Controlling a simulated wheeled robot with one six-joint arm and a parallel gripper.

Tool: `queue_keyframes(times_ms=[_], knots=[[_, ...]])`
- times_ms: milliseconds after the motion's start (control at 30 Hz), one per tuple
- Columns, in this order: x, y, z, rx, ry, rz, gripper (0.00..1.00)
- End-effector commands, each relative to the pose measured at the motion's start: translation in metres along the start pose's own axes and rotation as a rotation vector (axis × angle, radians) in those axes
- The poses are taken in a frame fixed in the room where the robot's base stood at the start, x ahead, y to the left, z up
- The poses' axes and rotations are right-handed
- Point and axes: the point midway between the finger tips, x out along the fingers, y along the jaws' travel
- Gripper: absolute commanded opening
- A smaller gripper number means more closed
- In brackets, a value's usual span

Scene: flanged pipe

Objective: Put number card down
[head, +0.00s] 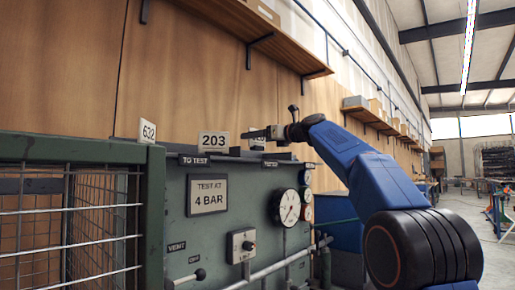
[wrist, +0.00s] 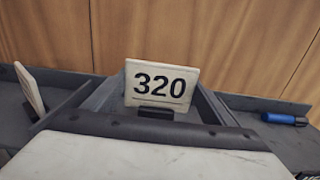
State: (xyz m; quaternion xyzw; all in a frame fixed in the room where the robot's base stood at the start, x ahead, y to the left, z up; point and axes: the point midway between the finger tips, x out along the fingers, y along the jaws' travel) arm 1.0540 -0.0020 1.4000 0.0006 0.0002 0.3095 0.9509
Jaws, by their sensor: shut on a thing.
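The number card 320 (wrist: 161,84) is white with black digits and stands upright, facing me, in the middle of the wrist view. A dark fingertip of my gripper (wrist: 155,113) covers the middle of its lower edge; the gripper is shut on the card. In the head view my gripper (head: 250,134) reaches left over the top of the green test panel (head: 240,190), and only a small pale part of a card (head: 257,144) shows beneath it. I cannot tell whether the card's lower edge touches the grey ledge (wrist: 262,104).
Card 203 (head: 214,141) stands left of my gripper, and card 632 (head: 147,130) farther left. A card (wrist: 30,90) leans at the left in the wrist view. A blue object (wrist: 284,118) lies on the ledge at right. A wooden wall (wrist: 230,35) is close behind.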

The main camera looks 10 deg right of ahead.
Motion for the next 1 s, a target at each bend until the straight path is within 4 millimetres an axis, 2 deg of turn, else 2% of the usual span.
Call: queue_keyframes(times_ms=[333,733,767,800,833,1000], knots=[[-0.001,0.001,-0.032,0.0,0.0,-0.001,0.55],[-0.001,0.0,-0.037,0.0,0.0,-0.001,0.55],[-0.001,0.0,-0.037,0.0,0.0,-0.001,0.82],[-0.001,0.0,-0.037,0.0,0.0,-0.001,0.92],[-0.001,0.0,-0.036,0.0,0.0,-0.001,0.96],[-0.001,0.0,-0.036,-0.001,0.0,-0.001,0.96]])
